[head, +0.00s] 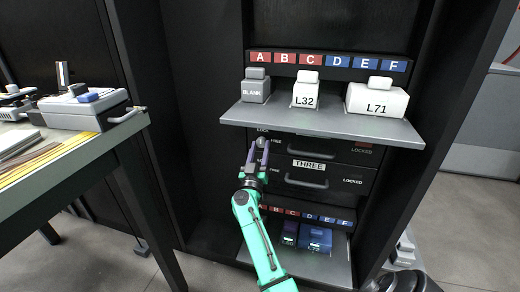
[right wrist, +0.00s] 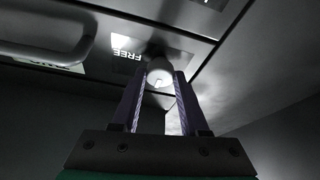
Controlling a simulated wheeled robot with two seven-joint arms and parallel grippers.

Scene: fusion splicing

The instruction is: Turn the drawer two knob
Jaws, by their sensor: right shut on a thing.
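The drawer two panel (head: 325,149) is the dark front just under the grey shelf, with LOCK and FREE marks at its left and a dim red LOCKED sign (head: 362,147) at its right. My right gripper (head: 259,148) is at the left end of this panel, its fingers hiding the knob in the head view. In the right wrist view, the pale round knob (right wrist: 160,71) sits between the two purple fingertips, which are shut on it. An upside-down FREE label (right wrist: 127,54) shows beside it. The left gripper is out of view.
Above, the grey shelf (head: 320,125) carries the BLANK, L32 and L71 blocks and overhangs the panel. The drawer labelled THREE (head: 345,180), with a bar handle, is just below. A lower shelf holds dark blocks. A workbench (head: 90,150) stands at left.

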